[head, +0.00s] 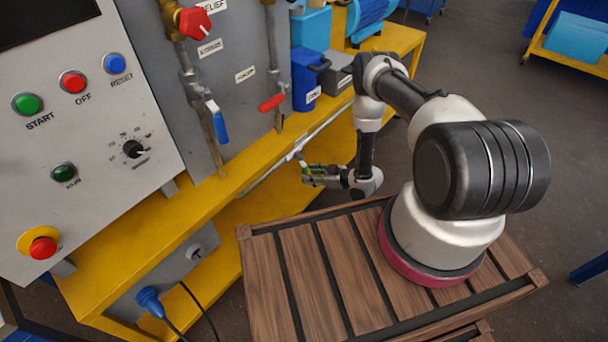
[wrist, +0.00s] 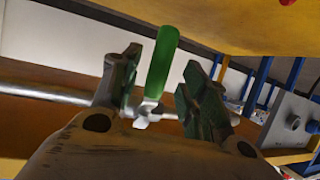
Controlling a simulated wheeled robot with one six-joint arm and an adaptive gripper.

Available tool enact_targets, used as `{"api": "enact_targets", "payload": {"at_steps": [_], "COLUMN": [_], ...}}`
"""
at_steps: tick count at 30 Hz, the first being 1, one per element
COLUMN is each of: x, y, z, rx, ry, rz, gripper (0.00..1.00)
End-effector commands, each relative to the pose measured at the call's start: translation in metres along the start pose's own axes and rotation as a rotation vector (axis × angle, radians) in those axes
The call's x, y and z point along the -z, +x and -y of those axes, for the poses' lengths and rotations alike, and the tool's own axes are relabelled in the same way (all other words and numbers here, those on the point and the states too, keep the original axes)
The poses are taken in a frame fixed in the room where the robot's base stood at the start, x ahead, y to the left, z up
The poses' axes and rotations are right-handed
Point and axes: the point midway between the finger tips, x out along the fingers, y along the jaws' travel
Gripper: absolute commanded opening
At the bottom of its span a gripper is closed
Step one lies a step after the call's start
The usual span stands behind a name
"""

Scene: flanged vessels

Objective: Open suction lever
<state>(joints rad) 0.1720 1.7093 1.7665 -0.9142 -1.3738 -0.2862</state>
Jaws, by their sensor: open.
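A green lever (wrist: 162,62) on a metal valve stem stands out between the two fingers of my gripper (wrist: 159,72) in the wrist view. Its valve sits on a silver pipe (wrist: 45,93) below the yellow shelf. My gripper is open. Gaps show on both sides of the lever, so the fingers do not appear to grip it. In the head view my gripper (head: 308,174) is beside the pipe at the yellow bench's front edge. The lever is hard to make out there. No label naming it as the suction lever is readable.
A blue lever (head: 217,122) and a red lever (head: 271,103) hang on the grey panel above the yellow bench (head: 178,215). A control box (head: 80,130) with buttons is at left. A blue box (head: 306,80) stands behind the gripper. Blue bars (wrist: 262,85) stand at right in the wrist view.

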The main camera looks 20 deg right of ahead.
Motion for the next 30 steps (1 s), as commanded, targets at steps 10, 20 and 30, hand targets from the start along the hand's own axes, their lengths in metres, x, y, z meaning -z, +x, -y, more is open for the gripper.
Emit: {"api": "enact_targets", "payload": {"at_steps": [10,20,30], "x": [0.0,0.0,0.0], "y": [0.038,0.039,0.038], "z": [0.0,0.0,0.0], "rx": [0.0,-0.001,-0.001], "ry": [0.001,0.002,0.001], "rz": [0.0,0.001,0.002], "gripper": [0.44,0.28,0.0]}}
